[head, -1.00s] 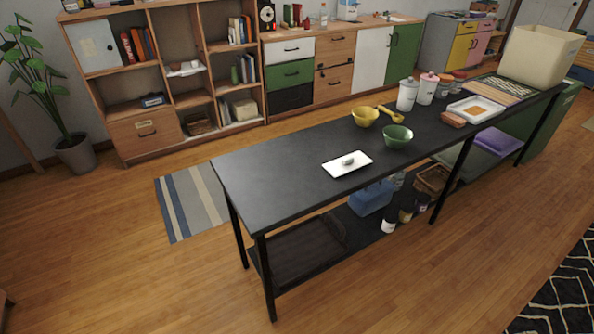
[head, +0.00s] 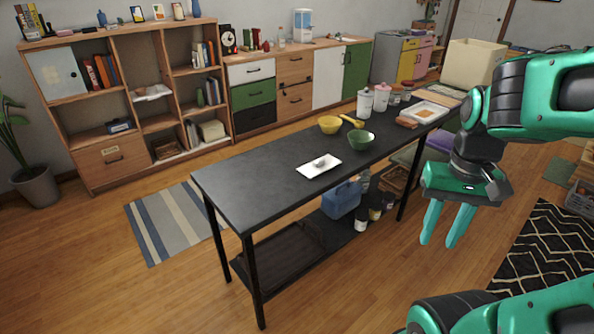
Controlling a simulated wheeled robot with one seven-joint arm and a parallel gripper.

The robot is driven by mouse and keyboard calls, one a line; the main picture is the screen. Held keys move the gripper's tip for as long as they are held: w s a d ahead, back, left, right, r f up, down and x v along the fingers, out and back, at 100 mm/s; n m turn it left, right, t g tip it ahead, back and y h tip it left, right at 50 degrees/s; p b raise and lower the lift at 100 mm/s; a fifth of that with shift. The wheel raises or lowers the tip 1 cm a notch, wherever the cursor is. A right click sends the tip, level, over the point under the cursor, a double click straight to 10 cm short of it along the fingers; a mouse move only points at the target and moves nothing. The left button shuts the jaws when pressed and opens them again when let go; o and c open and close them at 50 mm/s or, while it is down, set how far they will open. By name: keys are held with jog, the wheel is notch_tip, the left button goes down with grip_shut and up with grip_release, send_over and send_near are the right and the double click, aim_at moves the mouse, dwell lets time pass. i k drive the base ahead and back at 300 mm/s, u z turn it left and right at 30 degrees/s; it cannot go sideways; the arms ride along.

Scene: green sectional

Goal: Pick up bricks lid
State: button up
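A flat white rectangular piece (head: 319,166) with a small rounded pale lump in its middle lies on the long black table (head: 240,190). It looks like a lid with a knob, but I cannot tell for sure that it is the bricks lid. My gripper (head: 439,241) is at the right of the head view, pointing down. Its two green fingers are apart with nothing between them. It is to the right of the white piece, in front of the table's long side and clear of it.
A green bowl (head: 361,141), a yellow bowl (head: 329,125) and white canisters (head: 365,102) stand farther along the table. A blue container (head: 341,200) is on the lower shelf. Wooden floor is free in front, with a patterned black rug (head: 545,250) at right.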

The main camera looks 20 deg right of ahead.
aim_at(321, 165)
jog(key=u, duration=0.1)
jog(key=i, duration=1)
jog(key=z, duration=0.1)
